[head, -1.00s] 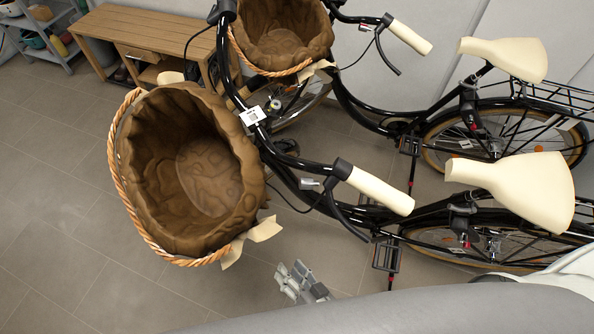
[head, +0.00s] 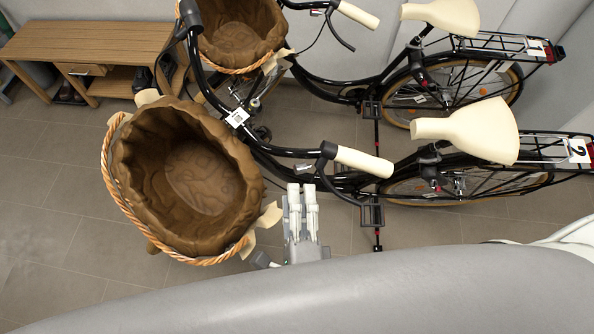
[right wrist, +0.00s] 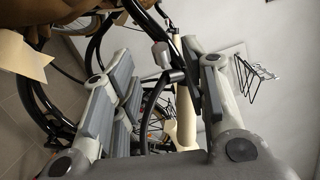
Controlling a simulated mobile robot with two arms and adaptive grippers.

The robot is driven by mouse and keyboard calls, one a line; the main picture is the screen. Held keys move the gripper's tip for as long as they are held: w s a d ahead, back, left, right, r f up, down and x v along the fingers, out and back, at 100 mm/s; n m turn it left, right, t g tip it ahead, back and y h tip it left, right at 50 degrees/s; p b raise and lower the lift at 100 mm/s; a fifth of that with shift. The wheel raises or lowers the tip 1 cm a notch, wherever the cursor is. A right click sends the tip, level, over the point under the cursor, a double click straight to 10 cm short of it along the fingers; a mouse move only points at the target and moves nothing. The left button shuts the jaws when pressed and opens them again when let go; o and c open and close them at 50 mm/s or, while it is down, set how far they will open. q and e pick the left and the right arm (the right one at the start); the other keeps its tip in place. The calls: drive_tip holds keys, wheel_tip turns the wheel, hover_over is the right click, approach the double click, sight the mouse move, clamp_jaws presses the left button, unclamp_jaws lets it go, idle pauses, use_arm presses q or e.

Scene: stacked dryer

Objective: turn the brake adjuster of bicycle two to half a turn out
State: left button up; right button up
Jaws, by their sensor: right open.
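Bicycle two is the nearer black bicycle (head: 262,158), with a "2" plate (head: 577,150) at its rear. Its handlebar ends in a cream grip (head: 363,161) with a dark brake lever (head: 340,190) below. A small grey piece by the lever, apparently the brake adjuster (head: 305,168), shows just beyond my right gripper (head: 302,192). My right gripper is open and empty, pointing up at it. In the right wrist view the grey adjuster (right wrist: 161,53) appears between the open fingers; contact cannot be told. My left gripper is out of view.
A brown-lined wicker basket (head: 108,170) on bicycle two's front stands close left of my right gripper, with a cream ribbon hanging near it. Bicycle one (head: 335,93) stands behind. A wooden bench (head: 95,42) is at the back left. Tiled floor is clear at lower left.

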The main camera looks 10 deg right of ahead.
sight(297, 173)
drive_tip(key=w, duration=0.2)
drive_tip(key=w+p, duration=0.1)
drive_tip(key=w, duration=0.1)
drive_tip(key=shift+w+d+r, duration=0.1)
drive_tip(key=shift+d, duration=0.15)
drive_tip(key=shift+w, duration=0.5)
clamp_jaws()
drive_tip(key=g+p, duration=0.1)
drive_tip(key=p, duration=0.4)
drive_tip(key=r+n+g+y+p, duration=0.1)
drive_tip(key=g+p, duration=0.1)
drive_tip(key=p, duration=0.4)
drive_tip(key=shift+d+n, duration=0.15)
drive_tip(key=shift+n, duration=0.15)
drive_tip(key=shift+f+g+p, duration=0.1)
drive_tip(key=shift+g+p, duration=0.2)
drive_tip(key=shift+p, duration=0.35)
drive_tip(key=shift+f, duration=0.15)
